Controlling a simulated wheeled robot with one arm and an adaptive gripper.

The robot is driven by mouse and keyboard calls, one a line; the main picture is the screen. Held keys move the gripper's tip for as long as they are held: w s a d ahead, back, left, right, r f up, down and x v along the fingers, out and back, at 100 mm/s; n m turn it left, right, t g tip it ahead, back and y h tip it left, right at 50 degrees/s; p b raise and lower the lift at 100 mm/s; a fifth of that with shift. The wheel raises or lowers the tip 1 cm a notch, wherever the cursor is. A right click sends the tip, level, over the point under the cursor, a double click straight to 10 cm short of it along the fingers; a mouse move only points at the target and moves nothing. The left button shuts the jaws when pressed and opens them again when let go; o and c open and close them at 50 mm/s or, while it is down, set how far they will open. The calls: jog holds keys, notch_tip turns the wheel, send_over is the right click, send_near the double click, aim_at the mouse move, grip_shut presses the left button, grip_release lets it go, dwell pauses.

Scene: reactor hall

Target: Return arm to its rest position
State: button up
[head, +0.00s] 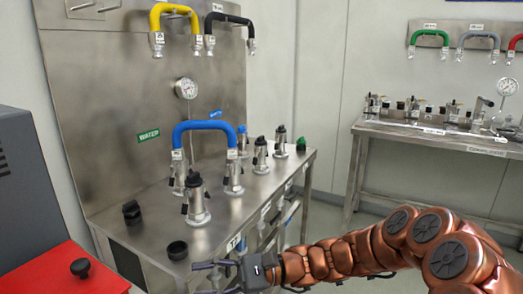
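My copper-coloured arm (410,243) reaches in from the lower right of the head view, low in front of the steel bench (231,205). My gripper (213,278) is at its left end, near the bottom edge of the picture and close to the bench's front edge.
A blue hose (204,127) arches between bench fittings. Yellow (175,9) and black (229,18) hoses hang above. A red surface (62,272) with a black knob is at lower left. A second bench (437,135) stands at right, with floor between the benches.

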jog(key=s+d+r+n+h+p, duration=0.3)
jog(key=s+h+p, duration=0.1)
jog(key=s, duration=0.4)
jog(key=s+d+r+n+h+p, duration=0.3)
jog(key=s+d+h+p, duration=0.15)
jog(key=s, duration=0.25)
jog(key=s+d+r+t+h+p, duration=0.1)
jog(key=s+d+r+h+p, duration=0.1)
jog(key=d, duration=0.5)
jog(key=s+d+r+n+t+h+p, duration=0.1)
jog(key=s+d+r+h+p, duration=0.1)
jog(key=d+h+p, duration=0.2)
jog(key=s+d+r+t+h+p, duration=0.2)
jog(key=s+d+h+p, duration=0.1)
jog(key=d, duration=0.7)
jog(key=shift+d+r+n+h+p, duration=0.3)
jog(key=shift+d+h+p, duration=0.15)
jog(key=shift+p, duration=0.8)
jog(key=shift+a, duration=0.15)
